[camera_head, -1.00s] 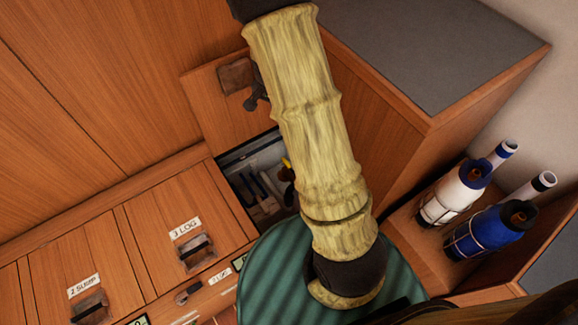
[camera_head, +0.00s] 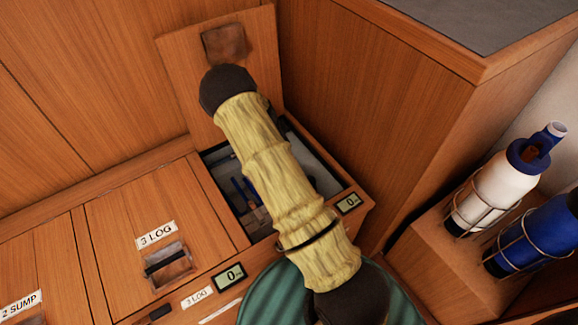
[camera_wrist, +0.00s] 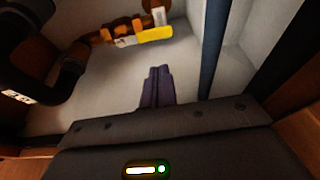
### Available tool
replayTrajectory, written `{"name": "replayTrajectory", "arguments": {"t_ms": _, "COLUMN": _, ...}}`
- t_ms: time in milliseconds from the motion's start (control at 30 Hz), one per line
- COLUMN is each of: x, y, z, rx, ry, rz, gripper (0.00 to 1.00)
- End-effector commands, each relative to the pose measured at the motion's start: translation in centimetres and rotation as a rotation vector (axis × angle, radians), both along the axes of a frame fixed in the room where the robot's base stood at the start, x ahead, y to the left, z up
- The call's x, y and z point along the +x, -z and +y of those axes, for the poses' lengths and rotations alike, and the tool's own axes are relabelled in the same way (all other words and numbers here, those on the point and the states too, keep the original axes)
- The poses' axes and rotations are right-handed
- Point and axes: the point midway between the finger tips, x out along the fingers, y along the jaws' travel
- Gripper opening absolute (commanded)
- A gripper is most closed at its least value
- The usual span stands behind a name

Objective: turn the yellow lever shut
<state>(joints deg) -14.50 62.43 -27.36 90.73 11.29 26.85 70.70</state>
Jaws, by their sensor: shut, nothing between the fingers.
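The yellow lever (camera_wrist: 152,34) shows in the wrist view, lying along an orange-brown valve and pipe (camera_wrist: 118,34) at the top of a pale compartment. My gripper (camera_wrist: 158,70) is shut and empty, its dark fingers together and pointing into the compartment. In the wrist view the fingertips appear just below the lever, with a visible gap in the picture; the depth between them is hard to tell. In the head view my arm covers much of the open compartment (camera_head: 238,213), and the lever and fingers are hidden there.
A raised lid (camera_head: 190,80) stands open behind the compartment. Closed lids labelled 3 LOG (camera_head: 125,215) and 2 SUMP (camera_head: 25,275) lie to the left. White (camera_head: 500,190) and blue (camera_head: 545,240) bottles stand in racks at right. In the wrist view a dark pipe (camera_wrist: 72,80) is left and a blue hose (camera_wrist: 212,50) right.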

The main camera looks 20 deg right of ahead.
Motion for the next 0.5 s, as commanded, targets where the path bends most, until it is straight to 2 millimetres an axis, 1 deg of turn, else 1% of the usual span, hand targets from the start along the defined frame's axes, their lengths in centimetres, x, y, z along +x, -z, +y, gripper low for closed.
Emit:
{"name": "replayTrajectory", "arguments": {"t_ms": 333, "x": 0.0, "y": 0.1, "z": -0.1, "rx": -0.001, "ry": 0.002, "rz": -0.001, "gripper": 0.00}}
{"name": "replayTrajectory", "arguments": {"t_ms": 433, "x": 0.0, "y": 0.6, "z": -0.2, "rx": -0.001, "ry": 0.002, "rz": 0.000, "gripper": 0.00}}
{"name": "replayTrajectory", "arguments": {"t_ms": 500, "x": 0.1, "y": 1.3, "z": -0.4, "rx": -0.001, "ry": 0.002, "rz": 0.000, "gripper": 0.00}}
